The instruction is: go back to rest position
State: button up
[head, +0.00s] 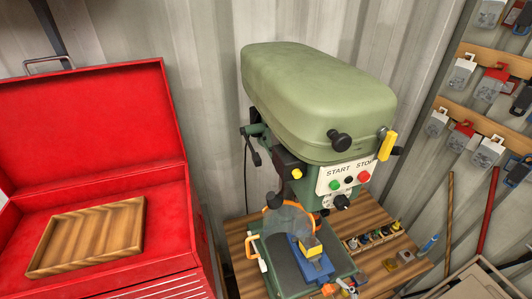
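My gripper is not visible in the head view, so its state and place cannot be seen. A green drill press (318,100) stands on a wooden bench in the middle. Its front panel (345,174) carries START and STOP labels with green, black and red buttons. On its table lies a blue vise-like block (314,264) with a yellow piece (310,246) on top. A clear round guard (287,219) stands just behind them.
A red tool chest (95,130) with its lid open stands on the left, and a wooden tray (88,238) lies in it. A rack of small bits (373,236) sits on the bench (350,222). Hanging boxes (463,72) line the right wall. Long handles (487,210) lean there.

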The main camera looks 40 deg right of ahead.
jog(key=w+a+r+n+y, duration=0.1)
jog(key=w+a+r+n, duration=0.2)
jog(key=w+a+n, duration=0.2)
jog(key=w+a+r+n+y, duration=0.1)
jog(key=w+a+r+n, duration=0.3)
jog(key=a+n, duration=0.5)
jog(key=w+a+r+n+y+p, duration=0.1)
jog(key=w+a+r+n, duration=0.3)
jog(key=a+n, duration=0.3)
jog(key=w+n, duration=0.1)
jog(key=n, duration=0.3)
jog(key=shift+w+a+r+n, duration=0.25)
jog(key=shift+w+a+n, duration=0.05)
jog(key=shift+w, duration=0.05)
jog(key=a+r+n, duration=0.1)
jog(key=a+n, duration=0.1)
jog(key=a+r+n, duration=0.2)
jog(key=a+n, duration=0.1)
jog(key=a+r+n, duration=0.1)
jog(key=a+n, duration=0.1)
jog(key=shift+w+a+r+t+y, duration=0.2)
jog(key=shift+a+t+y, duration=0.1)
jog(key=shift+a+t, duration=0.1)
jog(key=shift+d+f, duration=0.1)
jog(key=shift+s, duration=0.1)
